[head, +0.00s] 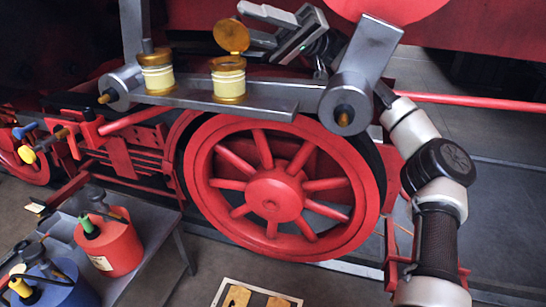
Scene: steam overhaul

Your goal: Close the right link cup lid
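The right link cup (228,80) is a cream cup with brass bands on the grey metal ledge. Its round brass lid (231,35) stands up, open, at the back of the cup's rim. My gripper (254,25) is just right of the lid, reaching in from the right above the ledge. Its two grey fingers are apart, with nothing seen held between them. The fingertips are very near the lid; I cannot tell whether they touch it.
The grey ledge (200,98) ends in upright grey brackets on both sides, the right one (350,80) close to my arm. A red spoked wheel (275,190) is below. A bench (150,260) with red and blue oil cans is lower left.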

